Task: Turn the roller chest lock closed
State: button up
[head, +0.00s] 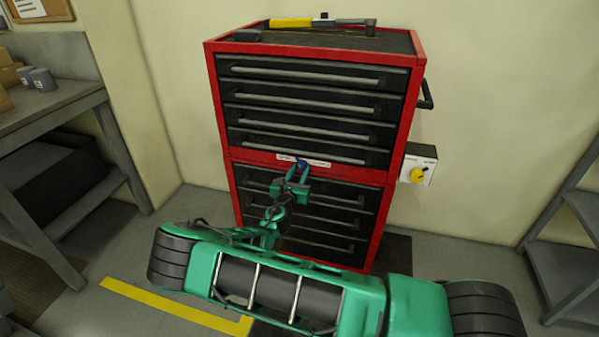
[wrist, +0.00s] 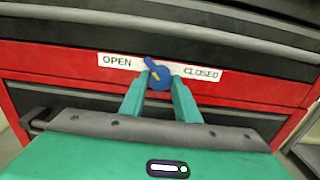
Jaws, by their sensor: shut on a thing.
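The roller chest (head: 312,155) is red with black drawers and stands against the wall. Its lock (wrist: 160,77) is a round blue knob on the red band between the upper and lower drawers; it also shows in the head view (head: 302,163). The knob's blue lever points up and left, toward the word OPEN on the white label (wrist: 120,62). The word CLOSED is on the label's right side. My gripper (wrist: 158,84) is shut on the knob, one green finger on each side; it also shows in the head view (head: 294,178). The fingers hide the knob's lower sides.
A white box with a yellow knob (head: 418,174) is on the wall right of the chest. A yellow-handled tool (head: 292,22) lies on the chest top. A workbench (head: 50,110) stands left and a grey shelf (head: 565,250) right, with floor between.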

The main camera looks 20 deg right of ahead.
jog(key=shift+m, duration=0.4)
jog(key=m, duration=0.3)
jog(key=shift+m, duration=0.3)
jog(key=m, duration=0.4)
jog(key=shift+a+m, duration=0.1)
jog(key=shift+m, duration=0.2)
jog(key=m, duration=0.4)
jog(key=shift+m, duration=0.3)
jog(key=shift+f+m, duration=0.1)
jog(key=shift+m, duration=2.1)
jog(key=shift+s, duration=0.1)
jog(key=o, duration=1)
jog(key=shift+o, duration=0.2)
